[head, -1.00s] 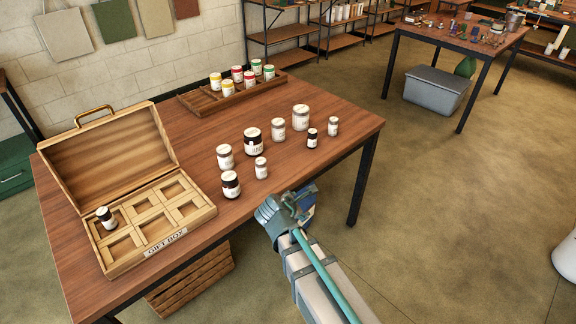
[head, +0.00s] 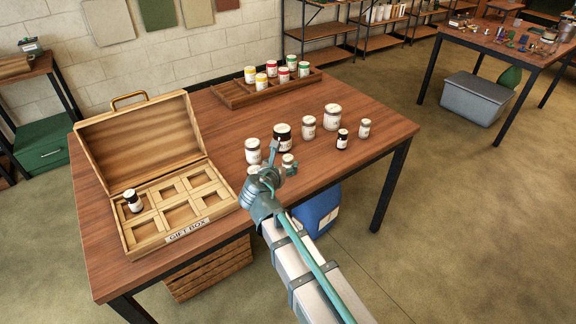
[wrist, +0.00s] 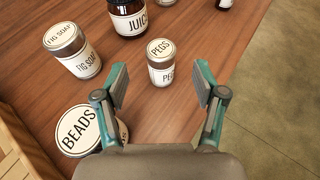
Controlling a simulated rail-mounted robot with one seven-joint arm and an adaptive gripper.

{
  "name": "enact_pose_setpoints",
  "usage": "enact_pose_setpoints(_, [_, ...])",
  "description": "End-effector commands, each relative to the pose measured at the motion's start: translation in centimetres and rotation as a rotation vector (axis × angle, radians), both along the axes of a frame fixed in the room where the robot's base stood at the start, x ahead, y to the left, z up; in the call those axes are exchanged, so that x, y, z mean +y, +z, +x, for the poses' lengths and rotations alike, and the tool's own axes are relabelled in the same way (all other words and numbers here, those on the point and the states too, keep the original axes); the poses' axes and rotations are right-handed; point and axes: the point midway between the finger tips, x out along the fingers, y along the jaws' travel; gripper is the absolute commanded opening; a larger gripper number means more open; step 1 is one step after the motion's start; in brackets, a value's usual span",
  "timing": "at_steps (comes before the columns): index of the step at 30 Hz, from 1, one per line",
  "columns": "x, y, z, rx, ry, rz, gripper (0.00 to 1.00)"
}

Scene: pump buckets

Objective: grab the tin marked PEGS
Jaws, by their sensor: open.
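The tin marked PEGS (wrist: 161,62) is a small jar with a silver-rimmed white lid and a white label, upright on the wooden table. In the head view the PEGS tin (head: 288,160) is partly hidden behind my gripper (head: 277,168). In the wrist view my gripper (wrist: 162,86) is open and empty. Its two fingers point toward the tin, which lies ahead between their lines, apart from both.
The BEADS jar (wrist: 80,128) is close by my left finger. FIG SOAP (wrist: 75,52) and the dark JUICE jar (wrist: 130,16) stand beyond. The open gift box (head: 150,215) holds one jar. A rack (head: 240,98) of jars stands at the back.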

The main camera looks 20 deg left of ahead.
Motion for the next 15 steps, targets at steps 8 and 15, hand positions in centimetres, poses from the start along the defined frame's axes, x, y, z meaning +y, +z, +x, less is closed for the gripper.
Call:
enact_pose_setpoints(8, [0.1, -0.8, 1.8, 0.001, -0.001, 0.001, 0.7])
enact_pose_setpoints(15, [0.2, -2.2, 4.8, 0.001, -0.003, 0.0, 0.7])
